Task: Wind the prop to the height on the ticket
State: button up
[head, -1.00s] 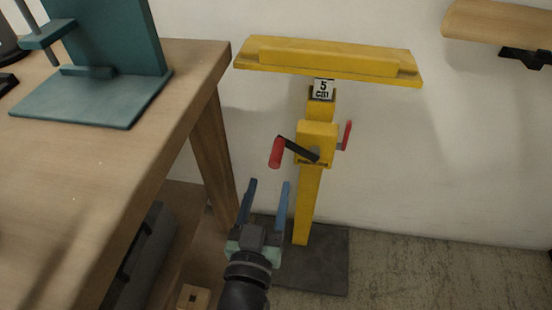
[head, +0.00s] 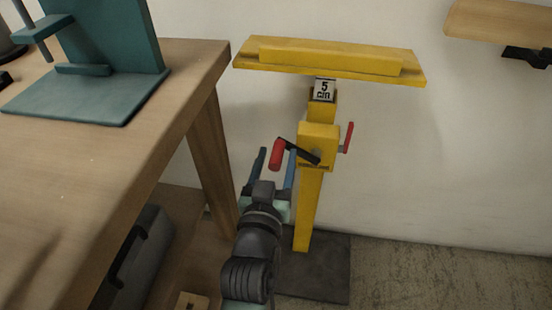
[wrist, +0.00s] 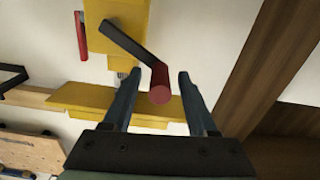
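The yellow prop (head: 310,200) stands on a dark base plate against the wall, with a wide yellow top bar (head: 330,60). My gripper (head: 276,172) is open just below and in front of the red handle. In the wrist view the red handle (wrist: 160,84) shows between the open fingers (wrist: 157,85), with a gap on both sides.
A wooden workbench (head: 120,150) fills the left, with a teal stand (head: 90,95) on it. A dark case (head: 140,250) is under the bench. A wooden wall shelf (head: 500,22) is at upper right. The floor right of the prop is clear.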

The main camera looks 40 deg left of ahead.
grip_shut()
dwell(1.2)
